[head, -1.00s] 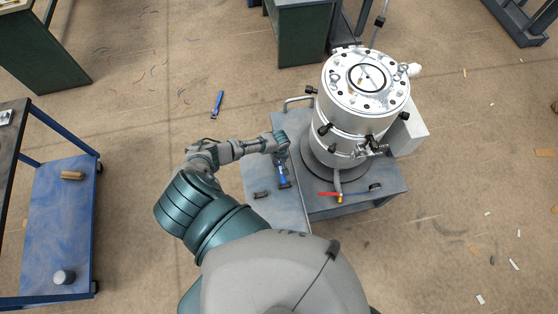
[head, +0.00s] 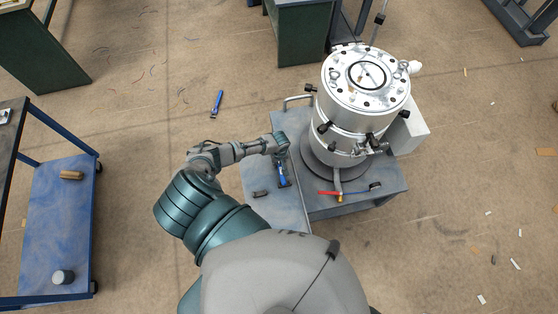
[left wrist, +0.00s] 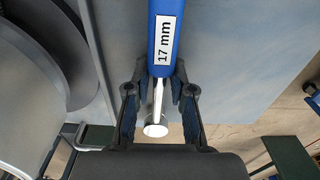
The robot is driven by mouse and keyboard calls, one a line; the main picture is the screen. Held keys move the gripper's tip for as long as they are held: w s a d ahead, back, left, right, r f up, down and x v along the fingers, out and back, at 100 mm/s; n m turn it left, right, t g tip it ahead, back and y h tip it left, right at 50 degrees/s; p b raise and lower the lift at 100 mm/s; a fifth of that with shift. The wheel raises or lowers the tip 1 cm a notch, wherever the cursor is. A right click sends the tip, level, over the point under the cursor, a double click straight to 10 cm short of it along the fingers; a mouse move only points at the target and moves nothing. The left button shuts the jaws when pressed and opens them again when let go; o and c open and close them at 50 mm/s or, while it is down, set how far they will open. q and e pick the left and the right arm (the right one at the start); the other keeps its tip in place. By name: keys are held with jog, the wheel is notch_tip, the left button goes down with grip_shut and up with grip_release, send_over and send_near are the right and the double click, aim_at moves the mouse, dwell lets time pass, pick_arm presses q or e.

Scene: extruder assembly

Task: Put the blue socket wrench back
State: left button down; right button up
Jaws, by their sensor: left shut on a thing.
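The blue socket wrench (head: 283,178) is at the grey cart top (head: 275,213), left of the white cylinder. In the left wrist view its blue handle (left wrist: 166,30) carries a white label reading "17 mm", and a silver shaft with a round end (left wrist: 156,128) extends between the fingers. My left gripper (head: 281,158) is at the wrench's far end. In the left wrist view the gripper (left wrist: 159,80) is shut on the wrench near where handle and shaft meet. I cannot tell whether the wrench touches the cart top. My right gripper is not in view.
The large white cylinder (head: 362,105) stands on the cart, with a red-handled tool (head: 328,193) before it. A small dark piece (head: 260,194) lies on the cart. Another blue tool (head: 217,103) lies on the floor. A blue-shelved cart (head: 55,225) stands at left.

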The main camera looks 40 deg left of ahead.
pick_arm(q)
jog(key=c, duration=0.9)
grip_release()
jog(key=shift+d, duration=0.1)
jog(key=shift+r, duration=0.1)
notch_tip(320, 180, up, 12)
jog(key=shift+f, duration=0.1)
jog(key=shift+d, duration=0.1)
